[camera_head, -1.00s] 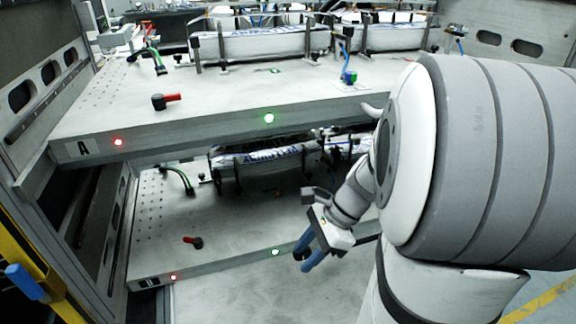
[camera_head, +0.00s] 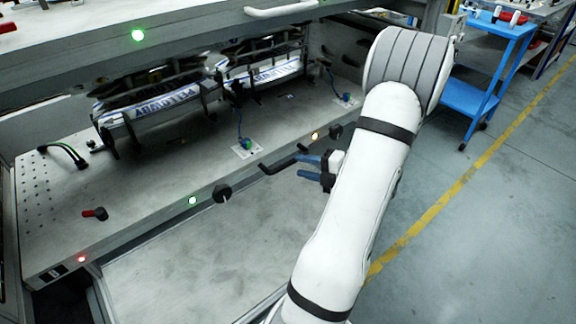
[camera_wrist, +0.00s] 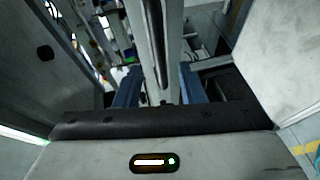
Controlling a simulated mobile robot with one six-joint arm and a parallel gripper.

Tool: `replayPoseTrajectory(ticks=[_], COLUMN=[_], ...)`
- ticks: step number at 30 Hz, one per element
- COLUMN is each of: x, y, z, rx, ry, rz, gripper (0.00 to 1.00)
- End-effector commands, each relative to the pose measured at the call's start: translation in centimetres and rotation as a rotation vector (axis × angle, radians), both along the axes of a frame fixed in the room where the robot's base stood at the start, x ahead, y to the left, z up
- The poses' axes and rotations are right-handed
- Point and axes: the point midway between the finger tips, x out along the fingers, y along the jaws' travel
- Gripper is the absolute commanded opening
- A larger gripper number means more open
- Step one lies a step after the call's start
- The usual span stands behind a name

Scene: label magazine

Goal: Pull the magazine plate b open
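Magazine plate b (camera_head: 140,215) is the lower grey plate, with a small dark label and a red light at its left front corner. A dark handle (camera_head: 277,166) sticks out from its front edge, right of a green light. My gripper (camera_head: 299,167) is open, its two blue fingers pointing left at the right end of the handle. I cannot tell whether they touch it or straddle it. In the wrist view, the fingers (camera_wrist: 160,82) stand apart with a long grey edge running between them. The handle is not clear there.
The upper plate (camera_head: 70,60) overhangs at the top left, with a white handle (camera_head: 282,10). Label rolls (camera_head: 160,105) sit on plate b. A blue cart (camera_head: 475,95) stands at the right. The floor before the plate is clear.

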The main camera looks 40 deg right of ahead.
Motion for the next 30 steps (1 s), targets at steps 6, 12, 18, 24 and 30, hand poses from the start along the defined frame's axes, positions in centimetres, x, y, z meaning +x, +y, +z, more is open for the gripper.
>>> replayPoseTrajectory(ticks=[6,12,18,24,30], x=[3.3,4.9,5.1,5.1,5.1], y=[1.4,2.0,2.1,2.0,2.0], z=[-0.8,-1.0,-1.0,-1.0,-1.0], rx=[-0.002,-0.002,-0.002,-0.004,-0.004], ry=[0.001,0.0,0.0,0.0,0.0], rz=[0.007,0.005,0.004,0.004,0.004], gripper=[0.36,0.36,0.36,0.27,0.11])
